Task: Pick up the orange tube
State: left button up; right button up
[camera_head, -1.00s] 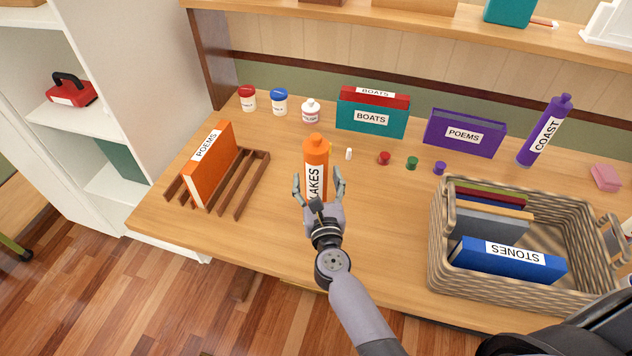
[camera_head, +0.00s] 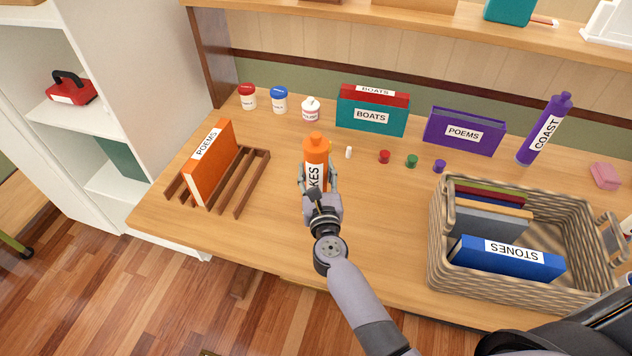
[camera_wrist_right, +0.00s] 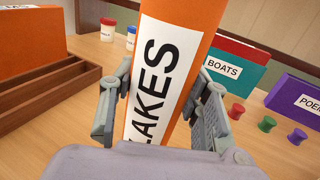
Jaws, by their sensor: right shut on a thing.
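The orange tube (camera_head: 316,152), with a white label reading LAKES, stands upright on the desk in the head view. It fills the middle of the right wrist view (camera_wrist_right: 180,50), its top and foot out of that picture. My right gripper (camera_head: 319,180) is shut on the tube, one finger on each side of it. In the wrist view the two fingers of my right gripper (camera_wrist_right: 165,105) flank the label. The lower part of the tube is hidden behind the gripper in the head view. My left gripper does not show.
A slatted wooden rack (camera_head: 240,187) with an orange POEMS book (camera_head: 208,165) is left of the tube. A wicker basket (camera_head: 440,250) with several books stands at the right. Small pots, coloured pegs and teal (camera_head: 365,128) and purple (camera_head: 462,146) books stand behind.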

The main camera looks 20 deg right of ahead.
jog(key=c, duration=0.4)
